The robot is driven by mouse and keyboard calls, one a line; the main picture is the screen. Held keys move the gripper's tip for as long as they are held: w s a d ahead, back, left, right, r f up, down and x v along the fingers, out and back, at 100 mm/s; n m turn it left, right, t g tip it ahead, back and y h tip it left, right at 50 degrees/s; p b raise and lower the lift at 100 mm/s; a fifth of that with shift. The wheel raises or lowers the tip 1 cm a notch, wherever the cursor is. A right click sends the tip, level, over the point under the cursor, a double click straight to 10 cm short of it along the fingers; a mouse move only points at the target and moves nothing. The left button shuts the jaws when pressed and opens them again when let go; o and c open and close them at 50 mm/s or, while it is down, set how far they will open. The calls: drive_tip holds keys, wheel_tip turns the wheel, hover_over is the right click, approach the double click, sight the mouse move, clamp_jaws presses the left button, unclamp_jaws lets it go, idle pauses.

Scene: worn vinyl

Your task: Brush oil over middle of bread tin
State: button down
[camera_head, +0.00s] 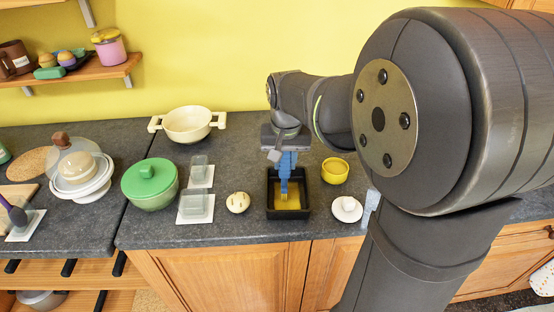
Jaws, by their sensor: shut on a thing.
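The bread tin (272,213) is a black rectangular tin near the front of the dark counter, with a yellow-gold inside bottom. My gripper (285,153) is above the tin, pointing down, and is shut on a blue brush (285,170). The brush hangs upright with its yellow bristle end (284,196) low inside the tin, near its middle. I cannot tell whether the bristles touch the bottom. A small yellow bowl (335,171) stands just right of the tin; its contents are hard to make out.
A cream bun-like item (238,202) lies left of the tin, and a white lidded dish (347,209) stands to the right. A green lidded pot (150,184), clear containers (197,204) and a cream pot (187,124) stand further left. The counter's front edge is close to the tin.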

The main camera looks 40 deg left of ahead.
drive_tip(key=w+d, duration=0.2)
drive_tip(key=d, duration=0.1)
drive_tip(key=shift+w+d, duration=0.1)
drive_tip(key=shift+w, duration=0.25)
idle(0.4)
drive_tip(key=s+a, duration=0.4)
drive_tip(key=a, duration=0.1)
drive_tip(key=shift+s, duration=0.2)
idle(0.3)
idle(0.4)
drive_tip(key=w+d, duration=0.4)
drive_tip(key=w, duration=0.1)
drive_tip(key=shift+w, duration=0.15)
idle(0.3)
drive_tip(key=shift+d, duration=0.15)
